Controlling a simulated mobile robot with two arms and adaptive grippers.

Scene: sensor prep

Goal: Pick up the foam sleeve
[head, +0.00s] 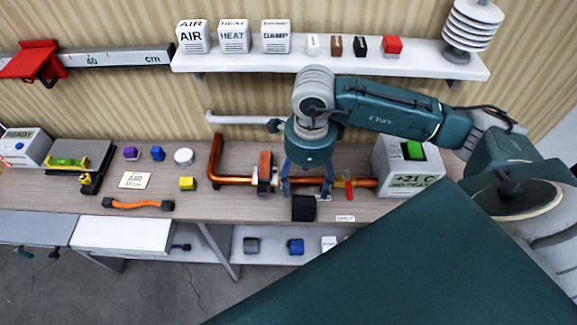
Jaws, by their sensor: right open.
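A small black block (303,208), which looks like the foam sleeve, sits at the front edge of the workbench, in front of the copper pipe. My right gripper (306,193) points down just above and behind it in the picture, with its two fingers spread apart. Nothing is seen held between them. Whether the fingertips touch the black block cannot be told. My left gripper is not in view.
The copper pipe (234,181) with a red-handled valve (348,188) runs along the workbench (60,195) beside my right gripper. A shelf (345,63) with labelled boxes is above.

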